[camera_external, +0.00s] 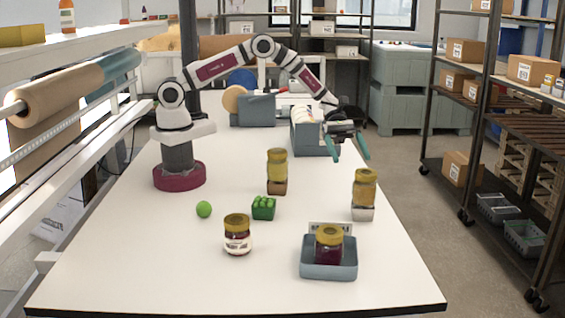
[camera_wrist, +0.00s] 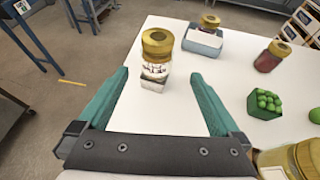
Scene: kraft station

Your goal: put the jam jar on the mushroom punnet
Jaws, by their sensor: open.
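A dark red jam jar with a gold lid (camera_external: 237,236) stands upright on the table at front centre; it also shows in the wrist view (camera_wrist: 271,57). Another dark jar with a gold lid (camera_external: 328,247) stands in a blue-grey tray (camera_external: 313,272). An amber jar (camera_external: 364,187) stands on a small pale punnet (camera_external: 362,212); I cannot tell whether that holds mushrooms. A yellow jar (camera_external: 277,165) stands on a brown punnet (camera_external: 277,187). My gripper (camera_external: 349,153) is open and empty, above and behind the amber jar, which shows between the fingers (camera_wrist: 160,76) in the wrist view.
A green punnet (camera_external: 263,208) and a green ball (camera_external: 204,209) are near the table's middle. A card stands behind the tray. Grey bins (camera_external: 308,139) stand at the back. The table's front left is clear; its right edge lies near the amber jar.

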